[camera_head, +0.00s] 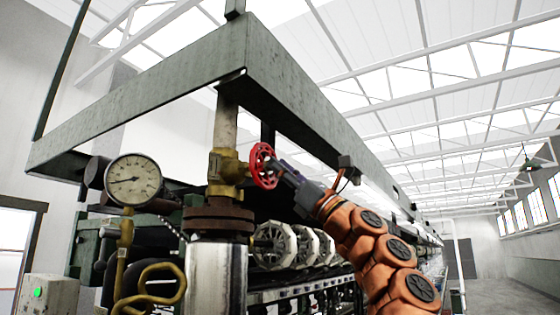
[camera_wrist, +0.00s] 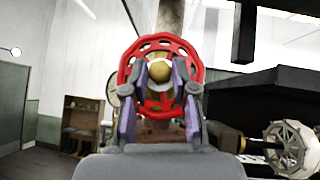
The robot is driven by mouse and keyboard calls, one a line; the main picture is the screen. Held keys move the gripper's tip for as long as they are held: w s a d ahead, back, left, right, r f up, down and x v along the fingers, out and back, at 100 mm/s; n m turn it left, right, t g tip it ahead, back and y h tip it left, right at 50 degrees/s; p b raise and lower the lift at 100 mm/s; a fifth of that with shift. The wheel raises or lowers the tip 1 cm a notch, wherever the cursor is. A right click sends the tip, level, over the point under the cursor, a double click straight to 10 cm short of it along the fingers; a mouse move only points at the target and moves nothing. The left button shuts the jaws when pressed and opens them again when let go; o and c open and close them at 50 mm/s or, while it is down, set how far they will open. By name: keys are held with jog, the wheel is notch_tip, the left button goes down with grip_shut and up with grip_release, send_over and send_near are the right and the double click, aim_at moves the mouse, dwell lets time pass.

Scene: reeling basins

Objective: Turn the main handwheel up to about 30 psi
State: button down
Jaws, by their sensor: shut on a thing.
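The red handwheel (camera_head: 264,166) sits on the right side of a brass valve (camera_head: 227,172) on a vertical pipe. In the wrist view the handwheel (camera_wrist: 187,55) faces me, with its brass hub in the middle. My gripper (camera_head: 279,168) reaches it from the right. In the wrist view my gripper's fingers (camera_wrist: 160,90) stand on both sides of the hub and are shut on the wheel. The round pressure gauge (camera_head: 133,180) is left of the valve. Its dark needle points left and slightly down; the numbers are too small to read.
A large green steel beam frame (camera_head: 180,87) hangs above the valve. Several white reels (camera_head: 273,245) stand below and behind my arm. A curled brass pipe (camera_head: 160,290) and a grey box with a green button (camera_head: 38,292) are at lower left. Open floor (camera_head: 500,275) lies at right.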

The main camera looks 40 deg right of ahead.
jog(key=shift+d+r+n+g+y+p, duration=0.25)
jog(key=shift+n+y+p, duration=0.4)
jog(key=shift+p, duration=0.75)
jog(key=shift+d+f+n+g+y+p, duration=0.1)
jog(key=shift+d+n+g+y+p, duration=0.15)
jog(key=shift+n+g+y+p, duration=0.4)
jog(key=shift+a+n+g+y, duration=0.1)
jog(key=shift+n+g+y, duration=0.25)
jog(key=shift+n, duration=0.55)
jog(key=shift+f+n+g+y, duration=0.15)
jog(key=shift+n+g+y, duration=0.15)
jog(key=shift+n, duration=0.2)
jog(key=shift+a+g, duration=0.2)
jog(key=shift+g, duration=0.05)
jog(key=c, duration=1.1)
grip_release()
jog(key=shift+o, duration=0.9)
